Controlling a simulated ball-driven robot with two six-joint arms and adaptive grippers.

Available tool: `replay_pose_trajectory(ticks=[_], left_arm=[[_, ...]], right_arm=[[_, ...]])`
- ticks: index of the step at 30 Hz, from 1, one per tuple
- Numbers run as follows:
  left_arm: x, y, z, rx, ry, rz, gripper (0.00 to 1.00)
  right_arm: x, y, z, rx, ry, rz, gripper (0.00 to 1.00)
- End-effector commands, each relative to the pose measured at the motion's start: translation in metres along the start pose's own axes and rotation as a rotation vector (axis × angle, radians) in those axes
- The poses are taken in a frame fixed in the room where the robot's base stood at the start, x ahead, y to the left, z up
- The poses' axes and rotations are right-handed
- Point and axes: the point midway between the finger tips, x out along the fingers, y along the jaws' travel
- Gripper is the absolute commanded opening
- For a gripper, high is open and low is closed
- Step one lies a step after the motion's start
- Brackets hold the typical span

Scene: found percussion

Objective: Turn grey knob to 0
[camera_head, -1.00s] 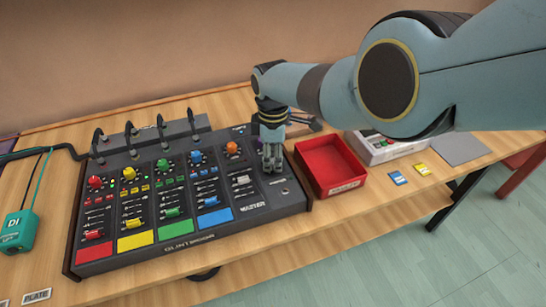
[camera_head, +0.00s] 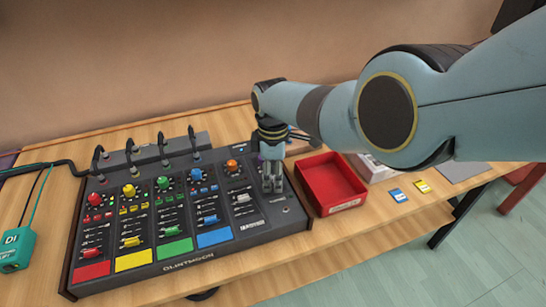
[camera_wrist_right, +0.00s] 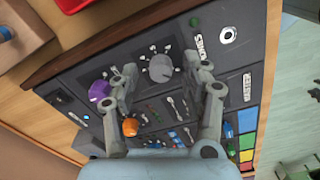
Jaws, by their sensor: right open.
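The grey knob (camera_wrist_right: 160,68) sits on the black mixing desk (camera_head: 200,275), in a ring of tick marks, and shows clearly in the right wrist view. Its pointer position is too small to read. My right gripper (camera_wrist_right: 168,73) is open, with its fingertips on either side of the knob in that view; contact cannot be told. In the head view the right gripper (camera_head: 272,186) points down over the right end of the desk and hides the knob. My left gripper is not in view.
A purple knob (camera_wrist_right: 98,90) and an orange knob (camera_wrist_right: 130,127) are close to the gripper. A red tray (camera_head: 345,202) stands right of the desk. A teal box (camera_head: 17,248) lies at the left.

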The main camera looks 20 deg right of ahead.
Motion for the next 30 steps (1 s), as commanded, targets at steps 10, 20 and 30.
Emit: replay_pose_trajectory(ticks=[10, 20, 30], left_arm=[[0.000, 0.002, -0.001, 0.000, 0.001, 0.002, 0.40], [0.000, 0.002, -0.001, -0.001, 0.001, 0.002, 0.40], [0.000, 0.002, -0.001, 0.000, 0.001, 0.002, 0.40]], right_arm=[[-0.044, 0.000, -0.001, 0.001, 0.004, 0.004, 0.47], [-0.104, 0.000, 0.000, 0.000, 0.000, 0.002, 0.47], [-0.116, -0.001, 0.000, 0.000, 0.000, 0.000, 0.47]])
